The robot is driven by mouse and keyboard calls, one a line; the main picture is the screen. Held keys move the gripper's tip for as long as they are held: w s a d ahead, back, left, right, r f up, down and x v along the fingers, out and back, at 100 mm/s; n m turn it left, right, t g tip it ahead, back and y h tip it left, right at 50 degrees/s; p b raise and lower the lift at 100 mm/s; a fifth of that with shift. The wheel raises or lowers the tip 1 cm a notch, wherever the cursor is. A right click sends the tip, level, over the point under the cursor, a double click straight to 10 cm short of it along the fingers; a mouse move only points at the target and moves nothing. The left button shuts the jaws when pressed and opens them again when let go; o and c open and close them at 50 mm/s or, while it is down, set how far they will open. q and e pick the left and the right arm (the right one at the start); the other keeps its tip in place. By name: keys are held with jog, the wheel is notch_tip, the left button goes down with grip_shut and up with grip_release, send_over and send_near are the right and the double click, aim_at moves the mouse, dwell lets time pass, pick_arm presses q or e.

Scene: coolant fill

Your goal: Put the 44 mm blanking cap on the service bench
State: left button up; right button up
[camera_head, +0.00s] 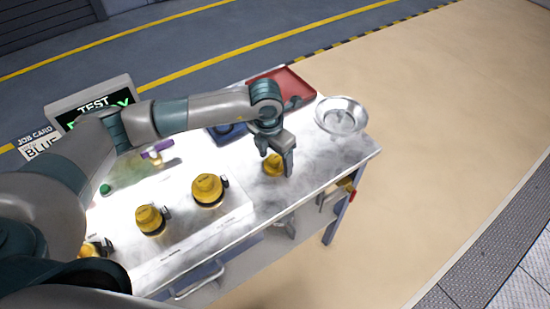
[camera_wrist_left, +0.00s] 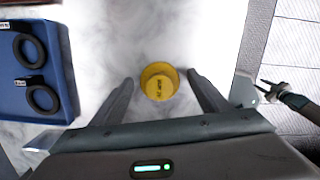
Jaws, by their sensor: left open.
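A yellow cap (camera_head: 273,168) stands on the light service bench (camera_head: 325,165), towards its right end. It also shows in the left wrist view (camera_wrist_left: 159,82), with dark lettering too small to read surely. My left gripper (camera_head: 278,161) is open just above it. In the left wrist view the fingers (camera_wrist_left: 160,77) lie on either side of the cap, with gaps between. Other yellow caps with dark bases stand further left, one in the middle (camera_head: 207,189) and one nearer (camera_head: 150,220). Another at the lower left is partly hidden by my arm. My right gripper is not in view.
A blue tray (camera_wrist_left: 45,103) with black rings lies beside the gripper. A red tray (camera_head: 287,84) and a shiny round bowl (camera_head: 341,118) stand at the back right. A display (camera_head: 95,103) stands at the back left. The bench's right front corner is clear.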

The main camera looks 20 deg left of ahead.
aim_at(272, 161)
pick_arm(q)
jog(key=shift+r, duration=0.15)
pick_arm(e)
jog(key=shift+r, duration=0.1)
pick_arm(q)
jog(key=shift+r, duration=0.3)
jog(key=r+b, duration=0.1)
jog(key=r, duration=0.2)
jog(key=r+b, duration=0.1)
jog(key=r, duration=0.2)
jog(key=s+r+b, duration=0.1)
jog(key=r+b, duration=0.1)
jog(key=r, duration=0.1)
jog(key=shift+a+r, duration=0.15)
jog(key=shift+a, duration=0.15)
jog(key=shift+s+r, duration=0.1)
jog(key=shift+r, duration=0.85)
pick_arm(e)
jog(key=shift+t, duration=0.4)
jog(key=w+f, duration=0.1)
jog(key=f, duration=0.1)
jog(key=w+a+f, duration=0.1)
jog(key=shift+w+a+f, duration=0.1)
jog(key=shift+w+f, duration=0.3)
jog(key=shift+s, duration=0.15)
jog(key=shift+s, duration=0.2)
